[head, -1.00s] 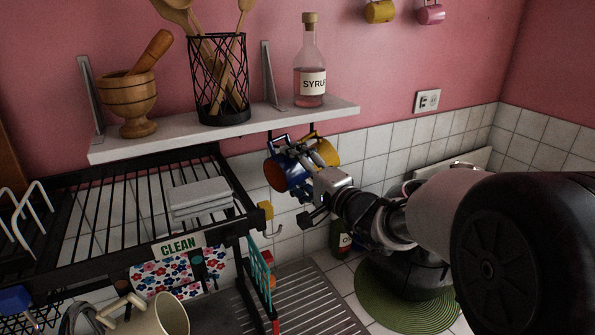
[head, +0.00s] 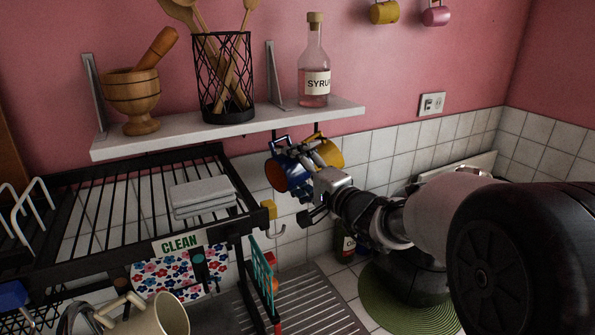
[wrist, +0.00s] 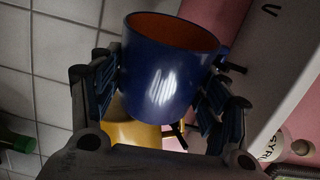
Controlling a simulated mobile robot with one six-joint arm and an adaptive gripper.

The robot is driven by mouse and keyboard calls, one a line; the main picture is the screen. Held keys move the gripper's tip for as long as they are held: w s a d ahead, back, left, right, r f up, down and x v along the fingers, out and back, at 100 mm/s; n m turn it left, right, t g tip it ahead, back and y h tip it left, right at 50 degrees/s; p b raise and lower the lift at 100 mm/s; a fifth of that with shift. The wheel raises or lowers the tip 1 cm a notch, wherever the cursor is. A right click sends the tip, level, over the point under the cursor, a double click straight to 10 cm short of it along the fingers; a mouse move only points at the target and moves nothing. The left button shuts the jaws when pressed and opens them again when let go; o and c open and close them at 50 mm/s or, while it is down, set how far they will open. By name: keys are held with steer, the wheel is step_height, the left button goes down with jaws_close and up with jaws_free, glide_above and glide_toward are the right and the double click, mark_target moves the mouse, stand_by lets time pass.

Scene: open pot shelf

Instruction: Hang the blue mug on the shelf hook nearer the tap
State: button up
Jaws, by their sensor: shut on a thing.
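The blue mug (head: 284,172), with an orange-brown inside, is held just below the white shelf (head: 225,134) in the head view. Its handle points up near a dark hook (head: 274,134) under the shelf; I cannot tell whether the handle is on that hook. My gripper (head: 309,165) is shut on the mug. In the wrist view, my gripper (wrist: 160,92) has a blue-padded finger on each side of the mug (wrist: 165,75). A second hook (head: 316,127) is to the right, above a yellow mug (head: 330,152). I cannot make out the tap.
A syrup bottle (head: 314,75), a utensil holder (head: 222,85) and a mortar (head: 131,95) stand on the shelf. A dish rack (head: 120,215) is below left. A green round mat (head: 405,305) lies below my arm. The yellow mug is close beside my gripper.

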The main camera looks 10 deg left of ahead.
steer(key=o, duration=1.4)
steer(key=shift+d, duration=0.1)
